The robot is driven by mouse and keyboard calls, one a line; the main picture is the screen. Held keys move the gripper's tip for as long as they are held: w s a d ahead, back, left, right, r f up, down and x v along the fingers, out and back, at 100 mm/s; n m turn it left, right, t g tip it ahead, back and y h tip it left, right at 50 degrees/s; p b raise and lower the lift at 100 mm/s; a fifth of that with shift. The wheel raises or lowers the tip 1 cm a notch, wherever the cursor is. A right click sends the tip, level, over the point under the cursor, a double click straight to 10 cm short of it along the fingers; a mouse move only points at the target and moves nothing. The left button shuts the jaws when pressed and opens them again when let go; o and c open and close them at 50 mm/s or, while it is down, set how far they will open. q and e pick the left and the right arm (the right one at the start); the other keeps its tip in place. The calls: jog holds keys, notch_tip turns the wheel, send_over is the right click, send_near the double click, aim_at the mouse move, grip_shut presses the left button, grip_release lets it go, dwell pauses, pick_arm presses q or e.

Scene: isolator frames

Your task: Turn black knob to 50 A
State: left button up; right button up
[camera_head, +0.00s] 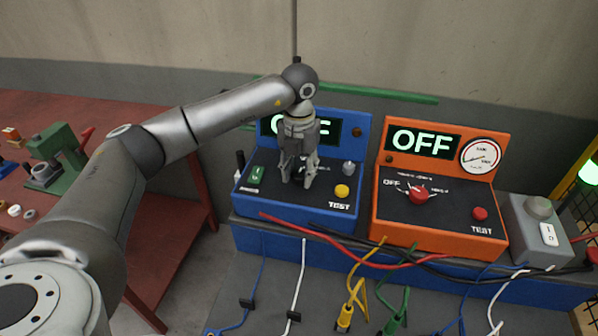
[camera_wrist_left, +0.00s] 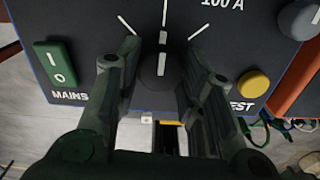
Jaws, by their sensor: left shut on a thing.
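The black knob (camera_wrist_left: 152,70) is on the sloped dark panel of the blue test box (camera_head: 359,146). Its white pointer line stands straight up in the wrist view, in line with the upper middle tick. The "100 A" label (camera_wrist_left: 222,3) is to the right; other scale labels are out of frame. My left gripper (camera_head: 297,180) is over the knob, its fingers on either side and shut on it; it also shows in the wrist view (camera_wrist_left: 160,65). In the head view the arm hides the knob and part of the box's "OFF" display (camera_head: 318,132). My right gripper is not in view.
A green MAINS switch (camera_wrist_left: 60,66) is left of the knob; a yellow TEST button (camera_wrist_left: 253,83) and a grey knob (camera_head: 348,168) are right. An orange test box (camera_head: 437,233) stands to the right. Cables hang in front. A red bench (camera_head: 165,215) is at left.

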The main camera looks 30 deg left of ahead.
aim_at(299, 174)
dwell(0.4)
pick_arm(q)
jog(key=o, duration=1)
jog(key=shift+o, duration=0.2)
jog(key=shift+r, duration=0.25)
notch_tip(299, 174, up, 12)
jog(key=shift+f, duration=0.2)
jog(key=shift+f, duration=0.1)
